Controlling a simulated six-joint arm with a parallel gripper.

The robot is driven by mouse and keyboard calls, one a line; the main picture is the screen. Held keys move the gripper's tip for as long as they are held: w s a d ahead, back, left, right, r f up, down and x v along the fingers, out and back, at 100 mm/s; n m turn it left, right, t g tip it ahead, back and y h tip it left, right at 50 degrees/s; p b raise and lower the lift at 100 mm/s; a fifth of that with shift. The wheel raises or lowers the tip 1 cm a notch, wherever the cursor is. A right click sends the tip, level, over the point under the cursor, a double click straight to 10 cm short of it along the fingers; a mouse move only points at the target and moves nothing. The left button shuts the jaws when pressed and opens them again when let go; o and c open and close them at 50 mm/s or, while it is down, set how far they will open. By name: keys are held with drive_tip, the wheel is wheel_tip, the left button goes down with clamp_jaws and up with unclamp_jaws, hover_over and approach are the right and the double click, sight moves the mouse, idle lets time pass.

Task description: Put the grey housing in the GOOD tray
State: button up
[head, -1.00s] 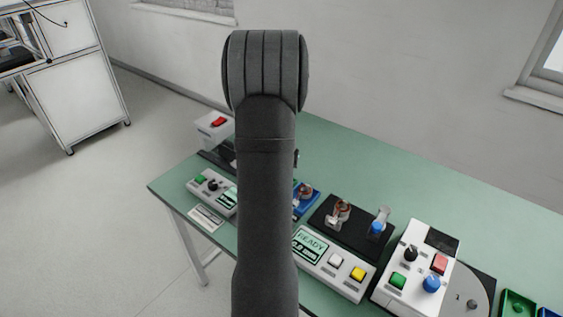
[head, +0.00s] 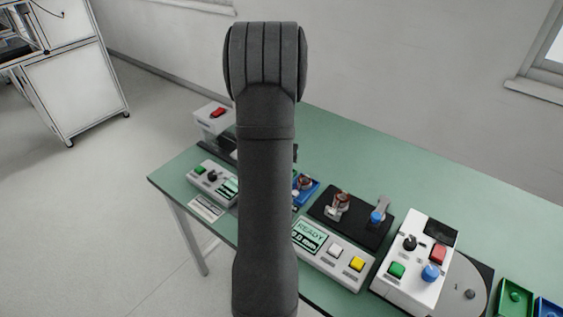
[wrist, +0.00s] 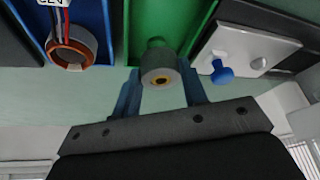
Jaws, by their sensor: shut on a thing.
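No GOOD label is readable. Whether the housing is over the tray or short of it I cannot tell. My gripper is hidden in the head view.
A blue tray (wrist: 97,12) beside the green one holds a copper-wound ring with wires. A white panel with a blue knob (wrist: 222,72) is on the other side. The head view shows a button box (head: 418,262), a turntable disc (head: 455,290) and a READY panel (head: 330,258).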

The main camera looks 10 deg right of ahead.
drive_tip(key=shift+f, duration=0.25)
drive_tip(key=shift+f, duration=0.6)
drive_tip(key=shift+f, duration=0.35)
drive_tip(key=o, duration=1.1)
drive_tip(key=shift+r, duration=0.15)
drive_tip(key=v, duration=1.7)
drive_tip(key=shift+s, duration=0.15)
